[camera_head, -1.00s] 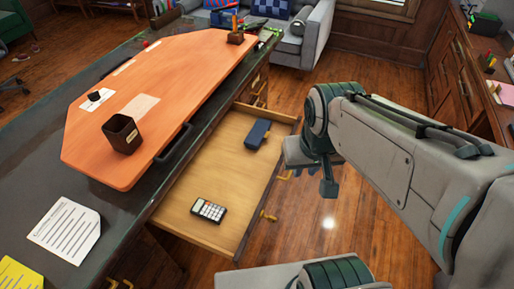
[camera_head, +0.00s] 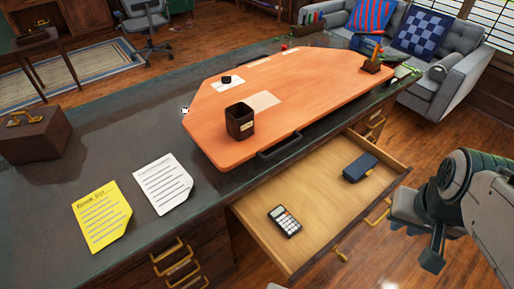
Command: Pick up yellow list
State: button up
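The yellow list (camera_head: 101,216) is a yellow sheet with dark written lines. It lies flat on the dark desk top at the lower left, near the desk's front edge. A white written sheet (camera_head: 163,184) lies just to its right. My gripper (camera_head: 432,258) is at the right edge of the view, beyond the open drawer and far from the yellow list. It hangs pointing down over the floor. Its fingers are small and partly merged in the view, so their opening is unclear. Nothing is seen held in it.
An open drawer (camera_head: 259,226) juts out from the desk, with a calculator (camera_head: 285,221) and a dark blue case (camera_head: 360,167) in it. An orange board (camera_head: 300,90) with a dark cup (camera_head: 240,122) covers the desk's middle. A brown box (camera_head: 35,140) stands at left.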

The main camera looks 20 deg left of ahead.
aim_at(104, 216)
jog(key=u, duration=0.8)
jog(key=k, duration=0.2)
jog(key=u, duration=3.25)
jog(key=i, duration=1.15)
jog(key=z, duration=2.15)
